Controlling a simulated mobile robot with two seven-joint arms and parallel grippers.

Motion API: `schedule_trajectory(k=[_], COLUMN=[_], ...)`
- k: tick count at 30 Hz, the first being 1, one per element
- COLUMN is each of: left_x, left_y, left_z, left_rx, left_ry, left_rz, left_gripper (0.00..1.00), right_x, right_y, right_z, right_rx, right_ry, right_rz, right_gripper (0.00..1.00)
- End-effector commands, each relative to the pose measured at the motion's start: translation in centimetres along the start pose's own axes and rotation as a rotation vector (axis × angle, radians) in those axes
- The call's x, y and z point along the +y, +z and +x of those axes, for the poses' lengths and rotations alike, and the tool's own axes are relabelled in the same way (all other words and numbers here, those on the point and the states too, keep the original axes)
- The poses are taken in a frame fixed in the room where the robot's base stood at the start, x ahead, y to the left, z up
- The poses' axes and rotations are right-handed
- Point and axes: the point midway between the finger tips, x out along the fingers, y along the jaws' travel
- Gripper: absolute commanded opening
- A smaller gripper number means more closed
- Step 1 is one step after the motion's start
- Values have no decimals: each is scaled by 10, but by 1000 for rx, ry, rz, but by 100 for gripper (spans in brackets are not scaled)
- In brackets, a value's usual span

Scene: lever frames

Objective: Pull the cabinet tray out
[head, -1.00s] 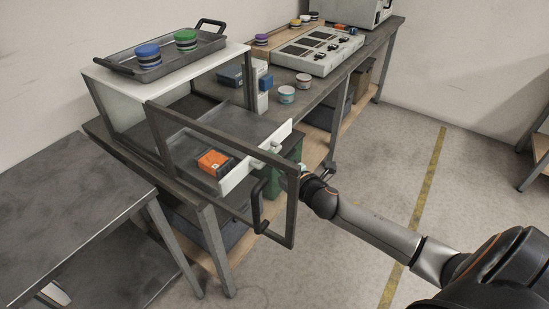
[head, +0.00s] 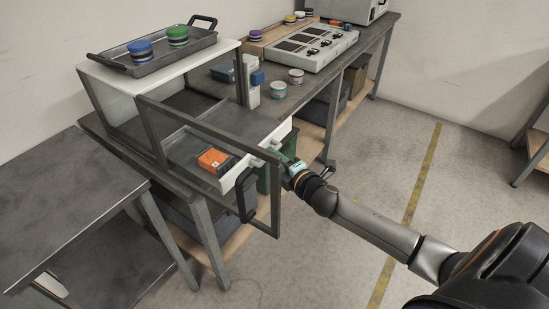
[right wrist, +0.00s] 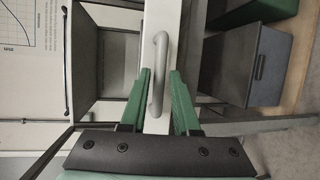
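The cabinet (head: 112,75) stands on the bench at the left, with its framed door (head: 277,205) swung open. The cabinet tray (head: 190,148) sticks partly out of it, with a white front (head: 231,179) and an orange box (head: 214,160) lying in it. My right gripper (head: 287,165) is at the tray's front. In the right wrist view its green fingers (right wrist: 160,72) lie on either side of the grey tray handle (right wrist: 157,85) and look shut on it, though the contact is partly hidden. My left gripper is out of view.
A dark carrying tray (head: 160,58) with a blue and a green item stands on the cabinet top. The open door's black handle (head: 246,194) hangs close to my right gripper. Two small cups (head: 279,89) and a panel device (head: 312,48) stand farther along the bench.

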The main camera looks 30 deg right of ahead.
Motion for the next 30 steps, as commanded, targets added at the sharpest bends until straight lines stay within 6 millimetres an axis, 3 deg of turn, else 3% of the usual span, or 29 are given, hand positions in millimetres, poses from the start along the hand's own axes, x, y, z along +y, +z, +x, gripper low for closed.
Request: schedule_trajectory(k=[4, 16, 30], left_x=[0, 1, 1], left_y=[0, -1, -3], left_z=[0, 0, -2], left_rx=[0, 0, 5], left_ry=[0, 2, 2], left_rz=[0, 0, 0], left_gripper=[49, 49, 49], right_x=[0, 0, -1], right_y=[0, -1, -1], right_z=[0, -8, -80], right_rx=[1, 3, 3], right_ry=[1, -1, -2], right_rz=[0, 0, 1], right_gripper=[48, 48, 48])
